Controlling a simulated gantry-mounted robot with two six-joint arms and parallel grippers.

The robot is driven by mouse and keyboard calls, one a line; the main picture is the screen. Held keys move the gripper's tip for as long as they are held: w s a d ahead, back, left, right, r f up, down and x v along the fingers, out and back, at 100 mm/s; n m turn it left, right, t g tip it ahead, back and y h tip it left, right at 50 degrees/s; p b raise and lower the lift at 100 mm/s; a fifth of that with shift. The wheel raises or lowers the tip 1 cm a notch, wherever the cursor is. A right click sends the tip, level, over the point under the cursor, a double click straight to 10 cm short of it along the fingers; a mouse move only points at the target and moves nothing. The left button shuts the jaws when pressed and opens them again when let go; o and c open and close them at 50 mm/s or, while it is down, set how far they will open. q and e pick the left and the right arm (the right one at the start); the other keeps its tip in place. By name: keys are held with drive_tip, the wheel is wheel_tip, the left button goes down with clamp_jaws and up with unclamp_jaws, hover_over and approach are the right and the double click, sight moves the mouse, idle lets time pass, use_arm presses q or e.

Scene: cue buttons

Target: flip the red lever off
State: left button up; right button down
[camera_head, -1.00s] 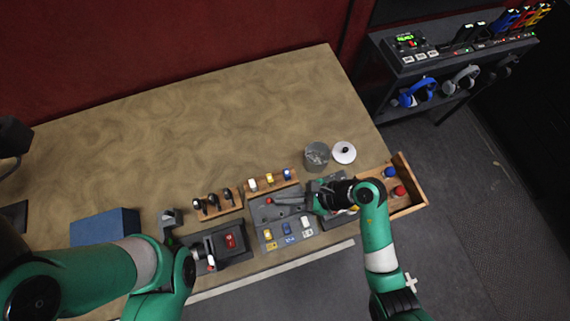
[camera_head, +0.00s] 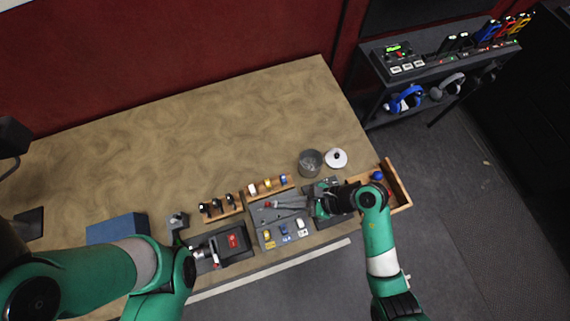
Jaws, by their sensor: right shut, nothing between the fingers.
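A small red-tipped lever (camera_head: 267,204) stands on the grey panel (camera_head: 257,222), near its upper left part. My right gripper (camera_head: 278,204) reaches over this panel from the right. Its fingers are together and empty, pointing left with the tips close to the red tip; I cannot tell whether they touch. Which way the lever is tilted is too small to make out. A red switch (camera_head: 233,241) sits on the dark panel to the left. My left arm ends beside that dark panel; its gripper (camera_head: 211,256) is small and its fingers are unclear.
Wooden racks with dark pieces (camera_head: 218,206) and coloured pieces (camera_head: 267,187) stand behind the panels. A grey cup (camera_head: 310,162) and a white lid (camera_head: 336,158) stand behind my right gripper. A wooden tray (camera_head: 398,185) holds a blue button (camera_head: 377,176). The table's back is clear.

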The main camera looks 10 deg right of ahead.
use_arm(q)
drive_tip(key=r, duration=0.1)
drive_tip(key=r+p, duration=0.2)
drive_tip(key=r, duration=0.1)
drive_tip(key=shift+s+d, duration=0.1)
drive_tip(key=shift+d, duration=0.2)
use_arm(e)
drive_tip(key=r, duration=0.2)
drive_tip(key=s+d+r, duration=0.1)
drive_tip(key=shift+s+r, duration=0.1)
drive_tip(key=shift+r, duration=0.3)
